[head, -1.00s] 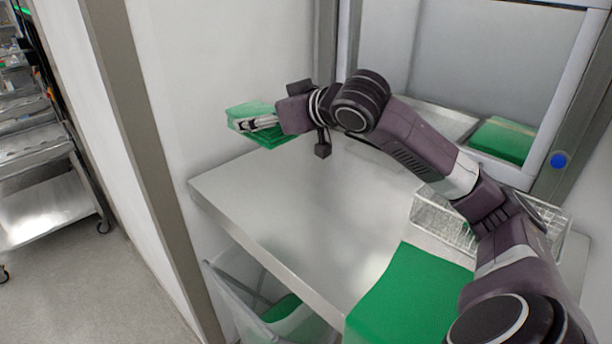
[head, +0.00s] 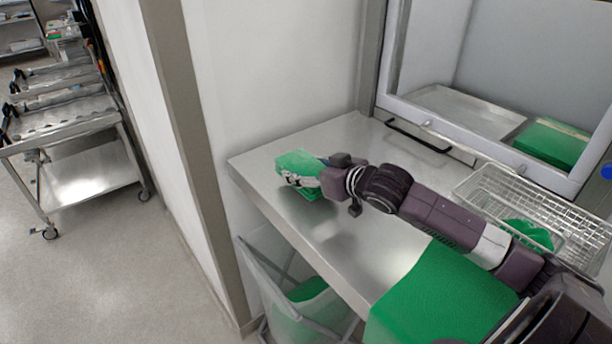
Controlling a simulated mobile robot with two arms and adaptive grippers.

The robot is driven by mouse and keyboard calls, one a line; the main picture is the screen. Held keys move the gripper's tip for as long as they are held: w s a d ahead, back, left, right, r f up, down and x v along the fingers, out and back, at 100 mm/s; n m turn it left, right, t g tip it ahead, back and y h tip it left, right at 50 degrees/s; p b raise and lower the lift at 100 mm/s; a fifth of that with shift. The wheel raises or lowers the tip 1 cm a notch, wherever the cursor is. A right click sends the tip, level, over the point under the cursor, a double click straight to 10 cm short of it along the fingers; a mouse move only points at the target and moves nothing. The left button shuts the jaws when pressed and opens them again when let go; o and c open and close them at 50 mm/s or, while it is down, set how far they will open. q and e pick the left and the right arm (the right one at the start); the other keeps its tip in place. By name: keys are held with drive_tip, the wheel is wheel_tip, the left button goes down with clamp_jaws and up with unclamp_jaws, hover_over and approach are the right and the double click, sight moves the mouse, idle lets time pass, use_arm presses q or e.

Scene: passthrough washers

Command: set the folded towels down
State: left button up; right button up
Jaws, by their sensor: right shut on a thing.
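Folded green towels (head: 297,161) are at the far left part of the steel table (head: 270,153). My right gripper (head: 303,181) is shut on them, low at the tabletop near its left edge. I cannot tell whether the towels touch the table, as the gripper covers part of them. My left gripper is not in view.
A large green cloth (head: 440,295) lies at the table's near end. A wire basket (head: 480,190) with green cloth stands at the right. Behind is a pass-through window with a tray (head: 460,110) and a green stack (head: 550,143). A bin (head: 290,300) stands below; a steel cart (head: 85,180) is left.

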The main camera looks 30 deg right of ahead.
drive_tip(key=shift+f, duration=1.35)
drive_tip(key=o, duration=1.2)
drive_tip(key=shift+f, duration=0.1)
drive_tip(key=shift+s, duration=0.1)
drive_tip(key=shift+s, duration=0.3)
drive_tip(key=b+v, duration=0.1)
drive_tip(key=v, duration=0.8)
drive_tip(key=shift+s+r+b, duration=0.25)
drive_tip(key=shift+b, duration=0.1)
drive_tip(key=shift+v, duration=0.9)
